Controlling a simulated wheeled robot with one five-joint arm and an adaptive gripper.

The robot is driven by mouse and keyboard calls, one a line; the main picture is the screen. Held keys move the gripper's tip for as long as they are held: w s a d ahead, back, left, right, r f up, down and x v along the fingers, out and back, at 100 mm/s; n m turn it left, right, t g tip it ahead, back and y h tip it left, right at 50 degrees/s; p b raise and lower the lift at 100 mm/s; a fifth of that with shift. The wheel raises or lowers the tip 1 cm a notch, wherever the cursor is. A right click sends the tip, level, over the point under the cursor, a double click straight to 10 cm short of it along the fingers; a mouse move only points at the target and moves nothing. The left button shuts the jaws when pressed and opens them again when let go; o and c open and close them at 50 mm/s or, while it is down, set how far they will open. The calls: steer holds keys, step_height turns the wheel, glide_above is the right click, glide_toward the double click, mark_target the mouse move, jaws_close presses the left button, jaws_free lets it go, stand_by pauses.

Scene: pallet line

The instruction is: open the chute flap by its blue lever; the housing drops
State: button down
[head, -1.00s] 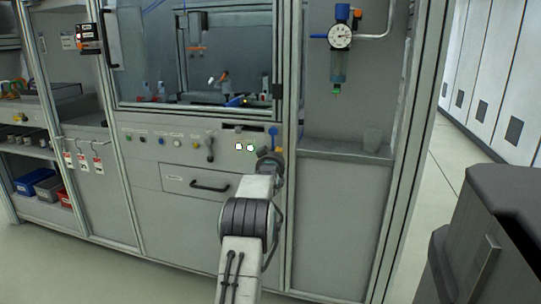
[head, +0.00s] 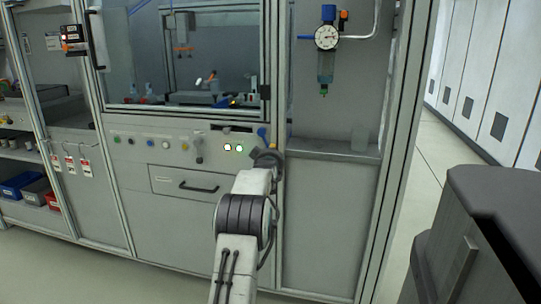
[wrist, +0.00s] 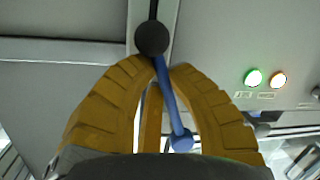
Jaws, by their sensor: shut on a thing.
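The blue lever (head: 262,132) is on the grey machine front, right of a dark slot (head: 232,128). In the wrist view the blue lever (wrist: 170,100) runs slanted from a dark round knob (wrist: 152,38) down between yellow fingers. My gripper (wrist: 165,72) is shut on the lever just below that knob. In the head view my gripper (head: 268,158) is at the lever, largely hidden by its own wrist. I cannot tell the flap's state, and no housing can be made out.
A drawer with a black handle (head: 199,187) is below. A pressure gauge (head: 326,37) hangs at upper right. A dark block (head: 480,230) stands at lower right.

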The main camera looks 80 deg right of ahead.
steer(key=shift+s, duration=0.2)
stand_by(0.6)
steer(key=c, duration=1.4)
jaws_free()
steer(key=shift+c, duration=0.2)
steer(key=shift+a+r, duration=0.1)
steer(key=shift+a, duration=0.05)
steer(key=v, duration=1.1)
steer(key=shift+a, duration=0.3)
